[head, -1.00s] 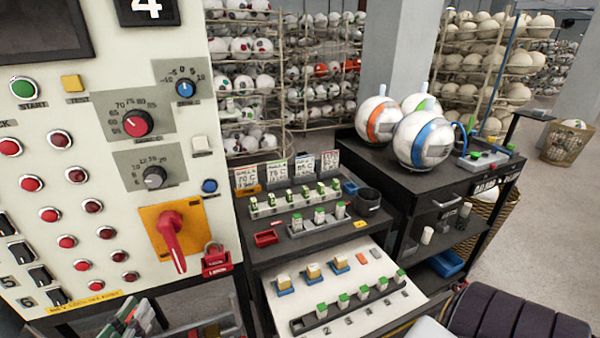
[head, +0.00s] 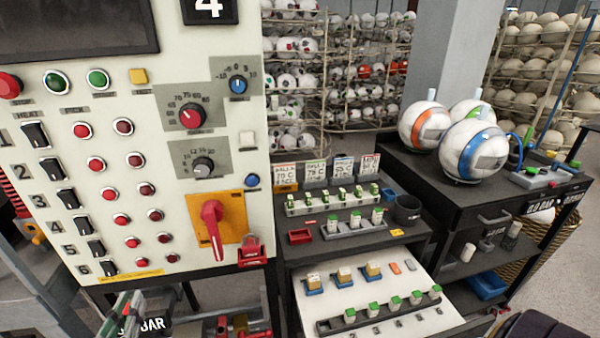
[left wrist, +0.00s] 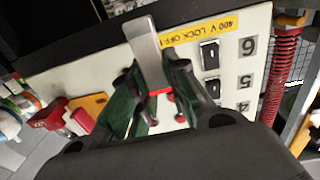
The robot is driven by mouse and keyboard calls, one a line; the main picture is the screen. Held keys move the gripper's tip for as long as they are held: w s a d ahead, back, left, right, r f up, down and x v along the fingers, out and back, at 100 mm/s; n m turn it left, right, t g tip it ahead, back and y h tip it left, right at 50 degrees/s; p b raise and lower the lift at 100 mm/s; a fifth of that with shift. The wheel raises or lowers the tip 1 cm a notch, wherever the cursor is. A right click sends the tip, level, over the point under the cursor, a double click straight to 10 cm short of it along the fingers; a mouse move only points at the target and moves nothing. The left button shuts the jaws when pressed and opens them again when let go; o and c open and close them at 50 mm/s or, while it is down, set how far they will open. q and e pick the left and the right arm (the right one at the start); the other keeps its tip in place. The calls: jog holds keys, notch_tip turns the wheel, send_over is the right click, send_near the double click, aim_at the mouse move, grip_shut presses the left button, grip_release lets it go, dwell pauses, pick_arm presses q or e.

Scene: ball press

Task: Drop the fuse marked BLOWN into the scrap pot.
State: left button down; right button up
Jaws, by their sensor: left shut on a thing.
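My left gripper (head: 120,312) is low at the left of the head view, in front of the switch panel. In the left wrist view its dark green fingers (left wrist: 155,78) are shut on a pale grey bar-shaped thing (left wrist: 147,42); I see no marking on it. White fuse-like pieces with green tops stand in a back rack (head: 335,203), a short middle rack (head: 357,228) and a front rack (head: 380,311). I cannot read BLOWN on any. A dark round pot (head: 407,209), perhaps the scrap pot, stands right of the racks. My right gripper is not in view.
The large switch panel (head: 210,120) fills the left, with a red rotary handle (head: 212,222) and a red padlock (head: 251,250). A small red tray (head: 300,236) lies by the middle rack. A black cart (head: 440,175) with several balls stands at the right.

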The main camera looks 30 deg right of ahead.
pick_arm(q)
jog(key=w+a+f+n+t+y, duration=0.1)
jog(key=a+f+n+y, duration=0.2)
jog(key=a, duration=0.4)
jog(key=shift+a+f+n+y, duration=0.3)
jog(key=shift+f+n+y, duration=0.15)
jog(key=shift+y, duration=0.95)
